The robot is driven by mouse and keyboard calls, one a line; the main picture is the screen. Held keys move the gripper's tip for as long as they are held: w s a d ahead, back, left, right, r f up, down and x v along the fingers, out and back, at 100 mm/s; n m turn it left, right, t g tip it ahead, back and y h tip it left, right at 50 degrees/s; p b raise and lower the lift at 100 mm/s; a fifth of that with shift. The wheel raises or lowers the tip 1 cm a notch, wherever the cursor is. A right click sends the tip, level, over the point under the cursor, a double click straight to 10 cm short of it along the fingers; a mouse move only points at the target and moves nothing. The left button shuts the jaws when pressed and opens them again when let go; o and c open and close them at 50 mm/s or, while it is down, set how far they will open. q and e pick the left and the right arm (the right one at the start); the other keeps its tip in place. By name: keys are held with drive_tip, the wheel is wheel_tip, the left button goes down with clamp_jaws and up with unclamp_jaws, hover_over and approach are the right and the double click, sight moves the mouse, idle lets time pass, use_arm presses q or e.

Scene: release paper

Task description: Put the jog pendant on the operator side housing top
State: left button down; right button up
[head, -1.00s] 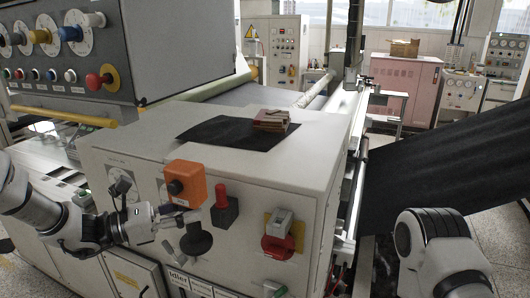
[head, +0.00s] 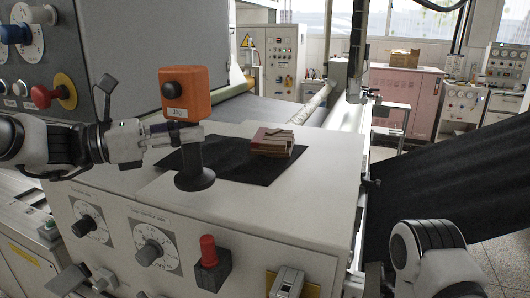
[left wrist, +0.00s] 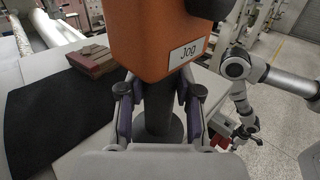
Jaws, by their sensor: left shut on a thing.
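The jog pendant (head: 187,92) is an orange box with a black knob and a "Jog" label, on a dark stem with a round base. My left gripper (head: 190,138) is shut around the stem below the box and holds it upright. In the left wrist view the pendant (left wrist: 165,35) fills the top middle, its stem between the fingers (left wrist: 160,110). The base shows over the white operator side housing top (head: 310,180), near its front edge; I cannot tell whether it touches. My right gripper (left wrist: 247,130) shows small in the left wrist view, its jaws unclear.
A black sheet (head: 225,163) lies on the housing top behind the pendant, with a stack of brown-red blocks (head: 270,143) on it. A grey control box (head: 130,50) with knobs stands at left. The white top right of the sheet is clear. Dials and a red-topped switch (head: 208,250) are on the front.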

use_arm(q)
drive_tip(key=w+d+f+p, duration=0.1)
drive_tip(key=w+d, duration=0.1)
drive_tip(key=d, duration=0.2)
drive_tip(key=w+d+f+p, duration=0.2)
drive_tip(key=d, duration=0.2)
drive_tip(key=w+d+f+p, duration=0.1)
drive_tip(key=w+d, duration=0.1)
drive_tip(key=d, duration=0.2)
drive_tip(key=shift+w+d+f+p, duration=0.2)
drive_tip(key=shift+w+f+p, duration=0.15)
drive_tip(key=c, duration=0.9)
unclamp_jaws()
drive_tip(key=shift+o, duration=0.5)
use_arm(e)
drive_tip(key=r, duration=0.3)
drive_tip(key=s+r, duration=0.1)
drive_tip(key=r, duration=0.1)
drive_tip(key=shift+r, duration=0.25)
use_arm(q)
drive_tip(key=shift+r, duration=0.1)
use_arm(e)
drive_tip(key=shift+r, duration=0.1)
